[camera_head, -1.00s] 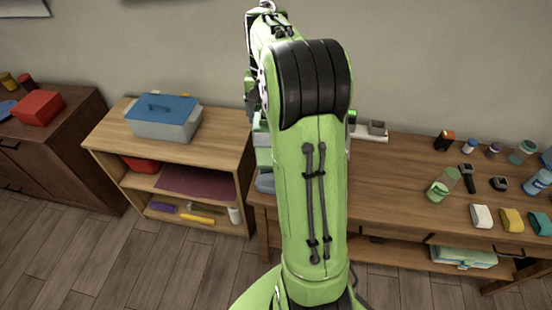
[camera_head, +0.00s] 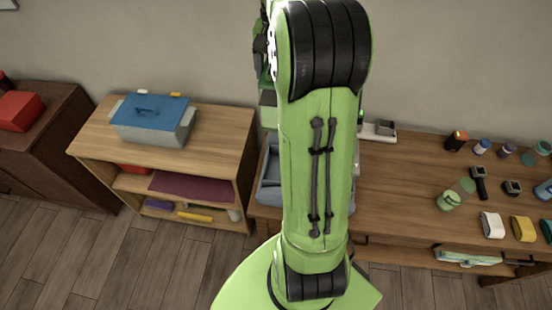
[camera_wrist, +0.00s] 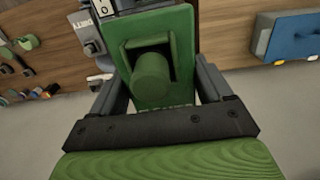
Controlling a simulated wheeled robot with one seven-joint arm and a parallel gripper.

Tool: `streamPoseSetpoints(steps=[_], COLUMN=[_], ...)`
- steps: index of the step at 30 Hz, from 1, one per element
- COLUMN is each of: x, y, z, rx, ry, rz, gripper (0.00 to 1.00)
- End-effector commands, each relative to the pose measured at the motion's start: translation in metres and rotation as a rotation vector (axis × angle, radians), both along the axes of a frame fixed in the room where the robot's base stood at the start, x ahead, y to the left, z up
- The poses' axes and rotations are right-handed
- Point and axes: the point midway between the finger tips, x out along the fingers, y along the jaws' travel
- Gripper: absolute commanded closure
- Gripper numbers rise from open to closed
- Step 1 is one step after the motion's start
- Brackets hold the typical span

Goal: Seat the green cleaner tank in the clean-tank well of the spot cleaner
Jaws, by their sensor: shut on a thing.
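The green cleaner tank (camera_wrist: 152,76) fills the middle of the wrist view, with a round green knob inside a recessed frame on its near face. My gripper (camera_wrist: 160,88) is shut on it, one dark finger along each side.
The long wooden table (camera_head: 400,190) holds a clear green-based bottle (camera_head: 455,195), several small jars and cloths at right. A blue-lidded box (camera_head: 152,120) sits on the low shelf (camera_head: 225,135) at left.

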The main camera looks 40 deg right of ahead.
Motion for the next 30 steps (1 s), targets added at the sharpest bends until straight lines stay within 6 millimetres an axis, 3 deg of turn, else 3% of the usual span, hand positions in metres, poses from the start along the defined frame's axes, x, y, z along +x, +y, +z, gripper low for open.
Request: streamPoseSetpoints(steps=[21,30], x=[-0.002,-0.002], y=[0.001,0.001], z=[-0.204,-0.254], rx=[0.003,0.003], ry=[0.004,0.002], rz=[0.000,0.001], gripper=[1.00,1.00])
